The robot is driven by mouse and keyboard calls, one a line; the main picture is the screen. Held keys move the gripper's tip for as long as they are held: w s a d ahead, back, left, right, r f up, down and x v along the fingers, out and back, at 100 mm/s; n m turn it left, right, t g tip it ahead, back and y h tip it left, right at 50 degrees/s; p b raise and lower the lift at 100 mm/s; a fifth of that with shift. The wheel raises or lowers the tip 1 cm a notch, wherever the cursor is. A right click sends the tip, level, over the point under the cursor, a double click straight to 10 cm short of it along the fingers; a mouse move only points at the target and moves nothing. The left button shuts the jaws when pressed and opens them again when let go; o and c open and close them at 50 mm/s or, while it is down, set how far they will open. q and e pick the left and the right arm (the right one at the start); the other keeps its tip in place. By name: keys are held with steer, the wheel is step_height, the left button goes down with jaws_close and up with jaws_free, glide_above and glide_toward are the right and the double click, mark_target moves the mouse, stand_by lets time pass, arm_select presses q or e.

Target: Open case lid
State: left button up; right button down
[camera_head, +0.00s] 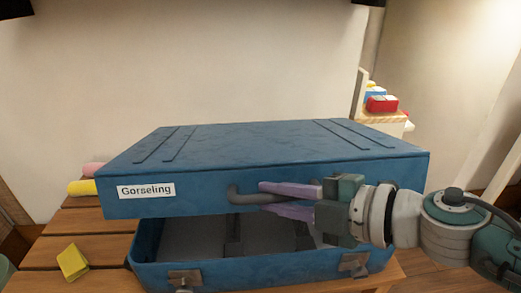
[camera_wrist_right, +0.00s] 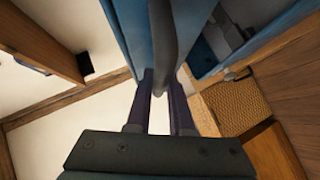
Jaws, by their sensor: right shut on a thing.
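The blue case (camera_head: 260,268) sits on a slatted wooden table, with latches on its front. Its lid (camera_head: 270,145), labelled "Gorseling", is raised a little along the front, leaving a gap that shows the grey inside. My right gripper (camera_head: 265,197) is shut on the dark handle (camera_head: 240,197) at the lid's front edge. In the right wrist view the handle (camera_wrist_right: 162,50) runs between the two fingers of the gripper (camera_wrist_right: 160,100). My left gripper is not in view.
A yellow block (camera_head: 72,262) lies on the table (camera_head: 75,222) left of the case. A yellow roll (camera_head: 82,187) and a pink roll (camera_head: 93,169) lie behind it. A red block (camera_head: 382,104) is among items at the back right. A plain wall stands behind the case.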

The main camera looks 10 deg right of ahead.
steer(key=shift+m+g+h, duration=0.3)
steer(key=shift+m+g, duration=0.3)
steer(key=shift+g, duration=0.1)
steer(key=w+r+p, duration=0.2)
steer(key=r, duration=0.1)
steer(key=w+r+p, duration=0.2)
steer(key=r, duration=0.1)
steer(key=w+r+p, duration=0.1)
steer(key=r+p, duration=0.1)
steer(key=r, duration=0.1)
steer(key=shift+w+r, duration=0.35)
steer(key=shift+w, duration=0.05)
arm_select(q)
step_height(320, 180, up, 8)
arm_select(e)
steer(key=shift+w+r, duration=0.6)
steer(key=shift+r, duration=0.05)
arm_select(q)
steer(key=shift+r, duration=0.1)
